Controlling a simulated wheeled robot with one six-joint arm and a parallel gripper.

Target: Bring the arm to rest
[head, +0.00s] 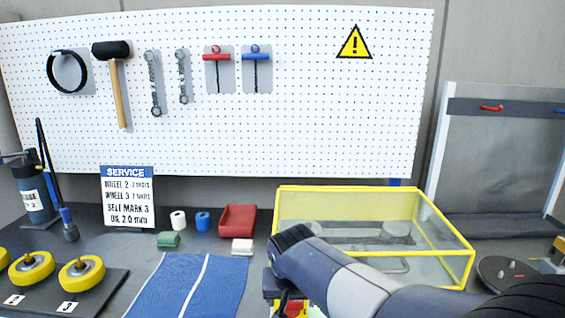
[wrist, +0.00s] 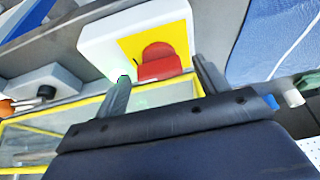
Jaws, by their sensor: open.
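My arm (head: 345,285) reaches in from the lower right in the head view, and its wrist bends down in front of the yellow-framed clear box. My gripper (wrist: 160,70) shows in the wrist view with two dark fingers spread apart and nothing seen between their tips. Beyond the fingers is a white box with a yellow face (wrist: 133,48) and a red knob (wrist: 160,62). I cannot tell whether the fingers touch it. In the head view a small red and yellow part (head: 290,306) shows below my wrist, mostly hidden by the arm.
The clear box (head: 440,228) stands close behind my arm. A blue mat (head: 175,288), a red tray (head: 238,220), a service sign (head: 128,197) and yellow wheels (head: 82,273) lie to the left. A pegboard (head: 300,110) with tools is behind.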

